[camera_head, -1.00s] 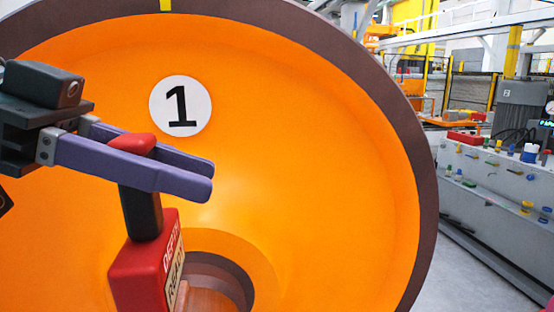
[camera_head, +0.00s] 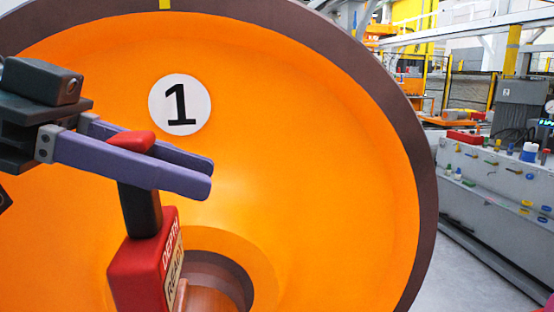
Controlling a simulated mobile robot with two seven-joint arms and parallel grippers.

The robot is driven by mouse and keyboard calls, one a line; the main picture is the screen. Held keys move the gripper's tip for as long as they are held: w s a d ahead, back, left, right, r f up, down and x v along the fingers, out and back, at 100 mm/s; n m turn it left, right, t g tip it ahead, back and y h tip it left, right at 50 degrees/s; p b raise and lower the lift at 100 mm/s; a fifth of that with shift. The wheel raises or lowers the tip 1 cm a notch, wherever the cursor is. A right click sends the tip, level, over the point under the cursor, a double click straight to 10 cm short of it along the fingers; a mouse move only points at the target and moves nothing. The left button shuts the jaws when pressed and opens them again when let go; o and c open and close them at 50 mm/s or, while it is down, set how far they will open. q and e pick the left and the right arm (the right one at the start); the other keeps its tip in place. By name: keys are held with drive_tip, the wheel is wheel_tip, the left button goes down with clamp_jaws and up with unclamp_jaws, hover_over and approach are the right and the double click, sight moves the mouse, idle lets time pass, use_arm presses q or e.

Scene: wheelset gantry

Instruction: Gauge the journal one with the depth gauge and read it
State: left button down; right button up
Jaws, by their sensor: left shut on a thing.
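The depth gauge (camera_head: 145,272) is a red box with a black neck and a red top. Its side label reads "DEPTH" and part of "READY", the rest cut by the viewing angle. My left gripper (camera_head: 180,170), with purple fingers, is shut around the gauge's upper part and holds it upright. The gauge is in front of a large orange wheel (camera_head: 330,150) with a white disc marked "1" (camera_head: 180,105). The journal (camera_head: 215,280) shows at the wheel's centre, partly hidden behind the gauge. I cannot tell whether the gauge touches it.
A grey workbench (camera_head: 490,200) with small coloured parts and bottles stands at the right. A grey cabinet (camera_head: 523,105) and yellow posts are behind it. Clear floor (camera_head: 450,270) lies between the wheel and the bench.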

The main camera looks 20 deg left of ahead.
use_arm(q)
drive_tip(key=shift+f+b, duration=1.95)
drive_tip(key=shift+f, duration=0.25)
drive_tip(key=shift+r, duration=0.15)
idle(0.8)
wheel_tip(320, 180, up, 9)
drive_tip(key=p, duration=0.8)
hover_over(159, 211)
drive_tip(key=d, duration=0.1)
drive_tip(key=shift+w+d, duration=0.15)
drive_tip(key=shift+w, duration=0.25)
